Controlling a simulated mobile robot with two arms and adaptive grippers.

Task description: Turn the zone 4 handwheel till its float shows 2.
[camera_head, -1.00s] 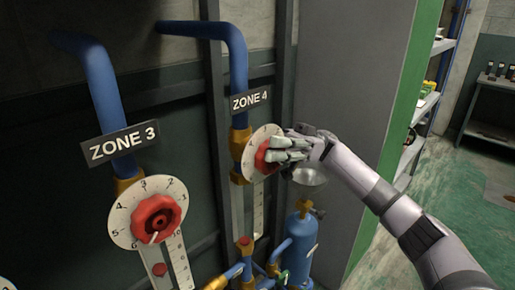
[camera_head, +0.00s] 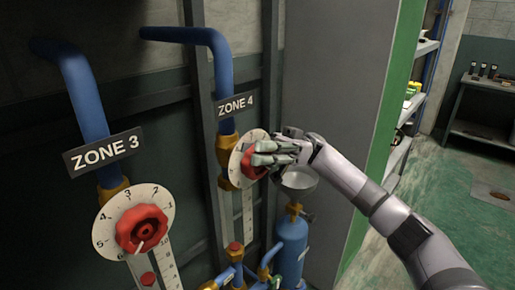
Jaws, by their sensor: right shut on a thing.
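The red zone 4 handwheel (camera_head: 254,165) sits in front of a white numbered dial (camera_head: 236,163), below the ZONE 4 sign (camera_head: 236,106). My right gripper (camera_head: 268,153) comes in from the right and is shut on this handwheel, hiding its right part and much of the dial. The zone 4 float scale (camera_head: 247,215) runs down below the dial; its float reading is too small to tell. My left gripper is not in view.
The zone 3 red handwheel (camera_head: 142,229) and its dial stand at the lower left, under the ZONE 3 sign (camera_head: 103,151). A blue cylinder (camera_head: 291,250) stands below my right gripper. A grey panel with a green edge (camera_head: 384,130) is to the right.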

